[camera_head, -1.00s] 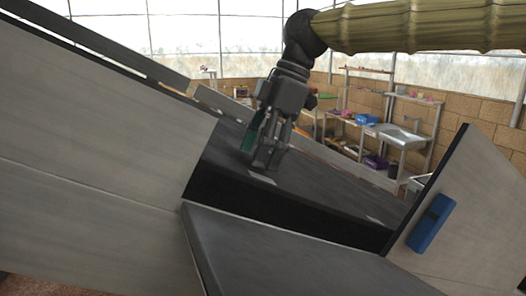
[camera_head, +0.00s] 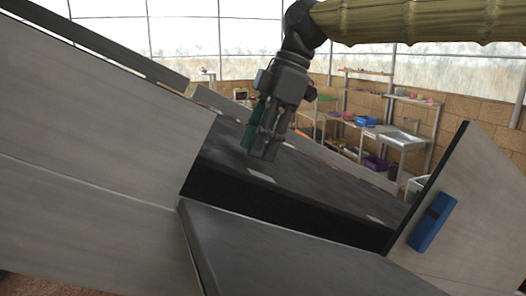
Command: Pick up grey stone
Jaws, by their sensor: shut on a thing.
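My gripper (camera_head: 262,152) points down over the dark belt-like surface (camera_head: 320,195) in the middle of the view. Its fingers are shut on a small grey thing that looks like the grey stone. The fingers hide most of it, so its shape is hard to tell. A dark green piece (camera_head: 249,136) shows at the left of the fingers; I cannot tell whether it touches them. The fingertips appear just above the dark surface.
Pale flat patches lie on the dark surface, one (camera_head: 262,175) just below the gripper. Grey panels (camera_head: 90,150) rise at the left, and another panel with a blue box (camera_head: 433,222) stands at the right. Shelves (camera_head: 395,135) stand along the back wall.

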